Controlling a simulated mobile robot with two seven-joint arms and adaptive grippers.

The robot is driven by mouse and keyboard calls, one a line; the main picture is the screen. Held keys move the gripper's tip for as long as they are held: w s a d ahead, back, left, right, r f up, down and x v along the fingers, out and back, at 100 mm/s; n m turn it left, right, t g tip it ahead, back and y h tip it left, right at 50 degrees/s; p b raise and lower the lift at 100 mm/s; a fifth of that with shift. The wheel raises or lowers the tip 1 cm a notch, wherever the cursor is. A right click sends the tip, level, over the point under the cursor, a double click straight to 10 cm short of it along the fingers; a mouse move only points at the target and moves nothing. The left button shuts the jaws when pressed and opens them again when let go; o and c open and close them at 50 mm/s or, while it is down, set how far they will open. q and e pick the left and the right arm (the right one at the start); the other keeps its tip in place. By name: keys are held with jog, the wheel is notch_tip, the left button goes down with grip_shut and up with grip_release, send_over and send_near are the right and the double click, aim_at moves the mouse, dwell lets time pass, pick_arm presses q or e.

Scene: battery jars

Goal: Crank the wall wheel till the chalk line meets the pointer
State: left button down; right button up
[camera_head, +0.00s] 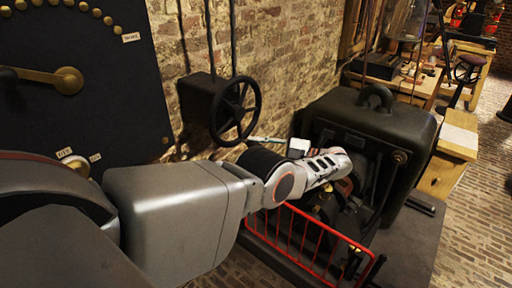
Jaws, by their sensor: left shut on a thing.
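The wall wheel (236,112) is a black spoked handwheel on a dark box against the brick wall. I cannot make out a chalk line or a pointer on it. My left arm comes in from the left and passes below the wheel. My left gripper (341,190) is apart from this wheel, lower and to its right, in front of the black machine (374,118). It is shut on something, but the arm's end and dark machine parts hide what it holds. My right gripper is not in view.
A red rail (312,247) stands below my left arm, in front of the machine. A dark panel (70,90) with brass studs and a brass lever fills the upper left. Wooden benches (448,165) stand at the right, beside open brick floor (480,225).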

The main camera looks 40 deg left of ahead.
pick_arm(q)
jog(key=shift+f, duration=0.2)
jog(key=c, duration=1.7)
grip_release()
jog(key=shift+r, duration=0.1)
jog(key=shift+w+r, duration=0.1)
